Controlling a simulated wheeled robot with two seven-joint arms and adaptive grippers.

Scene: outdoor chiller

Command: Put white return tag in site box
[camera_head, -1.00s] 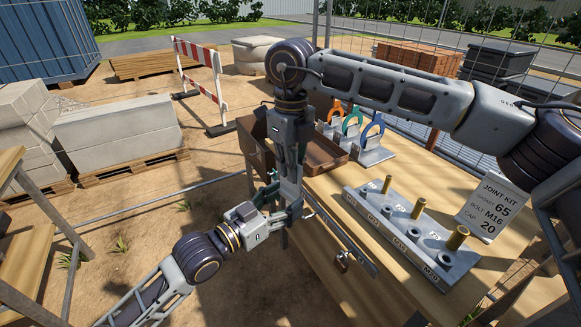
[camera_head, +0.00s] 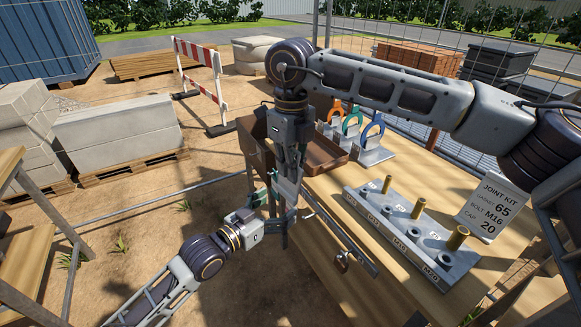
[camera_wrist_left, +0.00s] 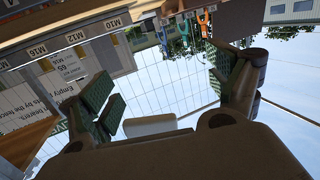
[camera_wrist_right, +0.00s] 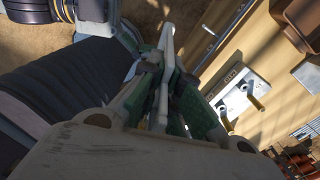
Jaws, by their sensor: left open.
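My right gripper (camera_wrist_right: 168,108) points down in front of the table edge. It appears shut on a thin white strip, which I take for the white return tag (camera_wrist_right: 168,48). My left gripper (camera_head: 277,206) is open close beside and below the right fingertips. In the left wrist view, a pale rounded piece (camera_wrist_left: 150,124), probably the tag's end, shows between the left fingers (camera_wrist_left: 165,100); contact cannot be told. An open brown box (camera_head: 325,157), perhaps the site box, sits at the table's left end, partly behind my right arm.
A grey block (camera_head: 412,240) with several brass bolts stands on the wooden table. A joint kit card (camera_head: 493,208) is behind it. Several coloured clips (camera_head: 352,125) stand by the box. A barrier (camera_head: 200,80) stands beyond.

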